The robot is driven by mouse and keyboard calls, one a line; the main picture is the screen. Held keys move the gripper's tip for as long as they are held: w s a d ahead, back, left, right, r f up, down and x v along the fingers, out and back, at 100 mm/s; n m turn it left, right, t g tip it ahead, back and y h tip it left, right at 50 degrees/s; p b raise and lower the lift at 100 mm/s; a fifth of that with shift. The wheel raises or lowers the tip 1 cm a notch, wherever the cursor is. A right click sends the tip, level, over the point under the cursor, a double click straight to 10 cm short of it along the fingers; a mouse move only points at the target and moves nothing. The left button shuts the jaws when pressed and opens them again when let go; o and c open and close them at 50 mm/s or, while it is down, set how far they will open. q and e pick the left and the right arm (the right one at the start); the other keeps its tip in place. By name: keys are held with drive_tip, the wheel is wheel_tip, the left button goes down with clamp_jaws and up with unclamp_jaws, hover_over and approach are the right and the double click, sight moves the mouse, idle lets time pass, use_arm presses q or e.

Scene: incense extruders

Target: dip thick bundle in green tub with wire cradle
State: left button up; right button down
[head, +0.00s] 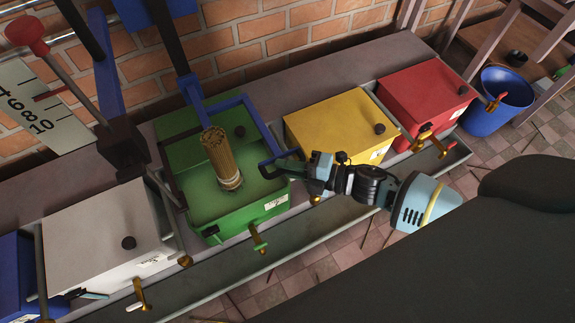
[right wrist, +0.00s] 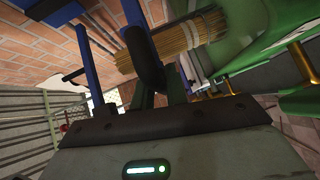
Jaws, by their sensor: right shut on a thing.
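The green tub (head: 257,210) stands open with green liquid inside. The thick bundle (head: 217,150) of tan sticks is upright over its middle, with a pale band near its lower end; whether that end touches the liquid I cannot tell. The blue cradle (head: 250,108) hangs from above and runs around the bundle's right side to a looped handle. My right gripper (head: 284,166) is shut on that handle at the tub's right edge. In the right wrist view a dark bar (right wrist: 146,62) lies at the fingers, with the bundle (right wrist: 190,36) beyond. My left gripper does not show.
A white tub (head: 100,235) is left of the green one; yellow (head: 340,125) and red (head: 425,90) tubs are to the right. Brass taps jut out along the front. A blue bucket (head: 497,105) stands at the far right. A brick wall (head: 250,35) is behind.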

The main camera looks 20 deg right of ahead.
drive_tip(key=shift+s+f, duration=0.15)
drive_tip(key=shift+f, duration=0.2)
drive_tip(key=c, duration=1.4)
unclamp_jaws()
drive_tip(key=shift+c, duration=0.2)
drive_tip(key=shift+o, duration=0.2)
drive_tip(key=shift+r, duration=0.1)
drive_tip(key=shift+d, duration=0.1)
drive_tip(key=p+v, duration=0.2)
drive_tip(key=v, duration=0.5)
drive_tip(key=shift+s+d, duration=0.2)
